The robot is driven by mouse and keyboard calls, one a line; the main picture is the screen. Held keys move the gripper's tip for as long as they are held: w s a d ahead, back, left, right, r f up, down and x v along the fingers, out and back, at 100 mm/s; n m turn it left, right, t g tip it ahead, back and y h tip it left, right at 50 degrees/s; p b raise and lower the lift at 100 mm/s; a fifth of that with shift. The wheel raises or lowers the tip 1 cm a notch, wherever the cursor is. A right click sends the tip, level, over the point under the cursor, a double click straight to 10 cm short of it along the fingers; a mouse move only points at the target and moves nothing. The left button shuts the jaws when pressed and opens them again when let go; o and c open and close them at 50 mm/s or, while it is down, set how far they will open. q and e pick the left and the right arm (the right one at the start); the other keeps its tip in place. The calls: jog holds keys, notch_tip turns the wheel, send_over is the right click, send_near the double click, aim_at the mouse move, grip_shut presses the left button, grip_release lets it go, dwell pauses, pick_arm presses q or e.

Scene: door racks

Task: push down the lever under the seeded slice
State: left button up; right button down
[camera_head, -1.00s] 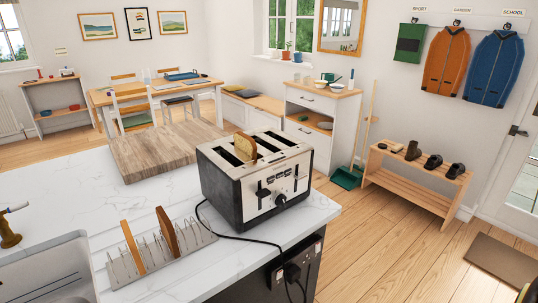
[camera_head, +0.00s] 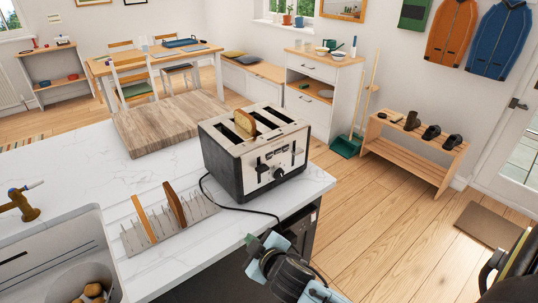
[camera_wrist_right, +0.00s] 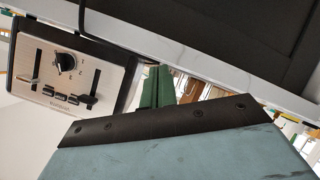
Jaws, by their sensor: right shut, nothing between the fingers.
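The toaster (camera_head: 222,168) stands on the white counter; its front also shows in the right wrist view (camera_wrist_right: 112,55), roughly upside down. A seeded slice (camera_head: 244,124) sticks up from one of its slots, on the left side of its top. My left gripper is not in view.
A metal toast rack (camera_head: 190,214) with two brown slices stands left of the gripper. A black cable loops from the toaster over the counter edge. A wooden board (camera_head: 165,125) lies behind, and the sink (camera_head: 50,245) is at lower left.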

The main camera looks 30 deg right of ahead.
jog(key=w+a+r+n+t+y, duration=0.2)
jog(key=w+a+r+n+y, duration=0.15)
jog(key=r, duration=0.25)
jog(key=w+a+r+n+t+y, duration=0.1)
jog(key=w+a+r+n+y, duration=0.15)
jog(key=r+n, duration=0.3)
jog(key=w+a+r+n+t+y, duration=0.2)
jog(key=w+r+n+y, duration=0.15)
jog(key=r, duration=0.25)
notch_tip(320, 180, up, 3)
jog(key=n+g+h+p, duration=0.1)
jog(key=n+g+h, duration=0.8)
jog(key=n+g, duration=0.75)
send_over(263, 168)
jog(key=s, duration=0.2)
jog(key=n+t, duration=0.1)
pick_arm(q)
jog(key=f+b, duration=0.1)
jog(key=b, duration=0.1)
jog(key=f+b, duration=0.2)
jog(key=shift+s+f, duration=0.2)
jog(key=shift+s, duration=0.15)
pick_arm(e)
jog(key=x, duration=0.6)
